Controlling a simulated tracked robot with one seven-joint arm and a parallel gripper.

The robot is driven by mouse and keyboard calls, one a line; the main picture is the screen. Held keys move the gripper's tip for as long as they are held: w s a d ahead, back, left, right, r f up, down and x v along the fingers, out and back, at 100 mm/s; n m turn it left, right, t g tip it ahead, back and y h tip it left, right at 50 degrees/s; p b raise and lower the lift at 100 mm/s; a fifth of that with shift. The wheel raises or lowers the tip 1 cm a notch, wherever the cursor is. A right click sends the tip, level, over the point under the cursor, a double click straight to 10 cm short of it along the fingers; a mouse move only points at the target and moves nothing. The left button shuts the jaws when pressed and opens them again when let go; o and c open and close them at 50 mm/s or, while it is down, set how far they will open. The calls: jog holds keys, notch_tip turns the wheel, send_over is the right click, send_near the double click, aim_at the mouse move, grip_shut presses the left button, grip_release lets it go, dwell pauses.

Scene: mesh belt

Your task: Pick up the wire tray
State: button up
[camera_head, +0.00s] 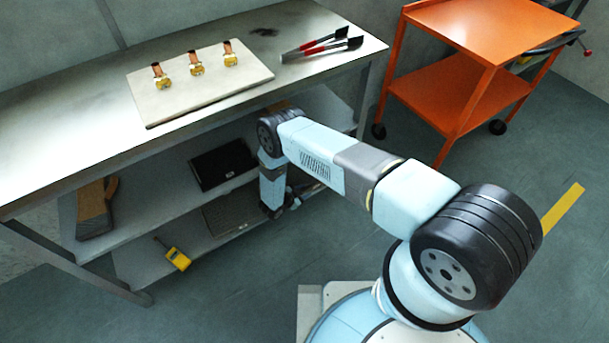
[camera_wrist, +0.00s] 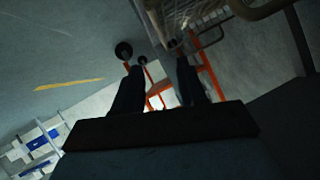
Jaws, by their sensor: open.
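The wire tray (camera_head: 232,213) looks like a dark mesh panel on the lower shelf under the workbench, left of my gripper. In the wrist view, wire mesh that appears to be the tray (camera_wrist: 190,14) shows at the top, just beyond the tip of the right finger. My gripper (camera_wrist: 158,66) is open, with a clear gap and nothing held between its two dark fingers. In the head view my forearm hangs down at the shelf's right end, and the fingertips are hard to make out. Whether the right finger touches the mesh, I cannot tell.
The workbench top (camera_head: 60,125) overhangs the shelves. A black bin (camera_head: 222,165) sits above the tray, with a yellow tool (camera_head: 173,253) and a brown holder (camera_head: 96,208) to the left. An orange cart (camera_head: 480,30) stands right. The floor between is clear.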

aim_at(315, 185)
jog(key=shift+w+a+x, duration=0.1)
jog(key=shift+a+x, duration=0.05)
jog(key=shift+x, duration=2.05)
jog(key=shift+w+a+x, duration=0.1)
jog(key=shift+w+x, duration=0.05)
jog(key=shift+x, duration=2.1)
grip_shut()
